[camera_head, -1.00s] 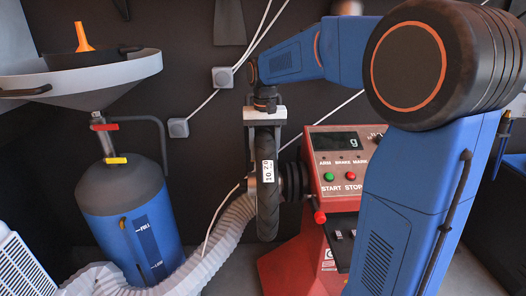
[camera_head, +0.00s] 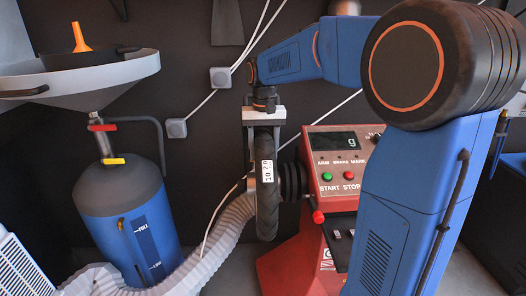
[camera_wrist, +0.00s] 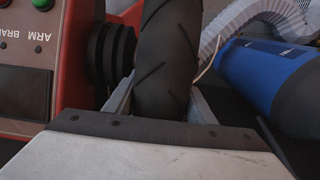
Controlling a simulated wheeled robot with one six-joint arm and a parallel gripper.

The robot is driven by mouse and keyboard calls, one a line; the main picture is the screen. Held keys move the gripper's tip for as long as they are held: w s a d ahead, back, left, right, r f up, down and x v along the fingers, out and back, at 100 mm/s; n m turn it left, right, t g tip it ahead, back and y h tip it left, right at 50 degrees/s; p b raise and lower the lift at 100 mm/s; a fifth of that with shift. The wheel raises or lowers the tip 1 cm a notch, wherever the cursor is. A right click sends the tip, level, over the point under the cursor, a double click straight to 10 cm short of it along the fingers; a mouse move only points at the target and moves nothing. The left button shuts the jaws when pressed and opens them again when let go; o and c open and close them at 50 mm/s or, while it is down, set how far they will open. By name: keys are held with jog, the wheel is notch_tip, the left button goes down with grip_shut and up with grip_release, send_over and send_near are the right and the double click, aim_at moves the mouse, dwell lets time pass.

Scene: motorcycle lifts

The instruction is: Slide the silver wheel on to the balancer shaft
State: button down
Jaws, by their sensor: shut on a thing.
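The wheel (camera_head: 267,205) hangs upright below my gripper (camera_head: 264,140), seen nearly edge-on, with a black tyre and a white label. My gripper is shut on the wheel, its fingers on either side of the tyre. In the wrist view the tyre (camera_wrist: 168,60) runs up between the fingers. The red balancer (camera_head: 335,165) stands just right of the wheel. Its black flange (camera_head: 293,181) faces the wheel and is close beside it. The shaft is not clearly visible, and I cannot tell whether it is inside the hub. The wheel's silver part is mostly hidden by the tyre.
A blue drain tank (camera_head: 130,220) with a wide grey funnel (camera_head: 110,80) stands at the left. A pale ribbed hose (camera_head: 205,245) runs along the floor behind the wheel. Grey wall boxes (camera_head: 221,77) and cables are behind. The balancer's panel (camera_head: 343,168) has green and red buttons.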

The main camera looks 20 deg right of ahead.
jog(key=shift+d+r, duration=0.1)
jog(key=shift+d, duration=0.1)
dwell(0.4)
jog(key=c, duration=0.7)
grip_release()
jog(key=shift+s, duration=0.1)
notch_tip(320, 180, up, 17)
jog(key=shift+s+a+f+n+t, duration=0.1)
jog(key=shift+s+f+n+t, duration=0.6)
jog(key=shift+s+f, duration=3.85)
jog(key=shift+s+a+f+n+t, duration=0.15)
jog(key=shift+s+f+n+t, duration=0.55)
jog(key=shift+s+f, duration=3.85)
jog(key=shift+s+a+f+n+t, duration=0.1)
jog(key=shift+s+f+n+t, duration=0.6)
jog(key=shift+s+f, duration=3.8)
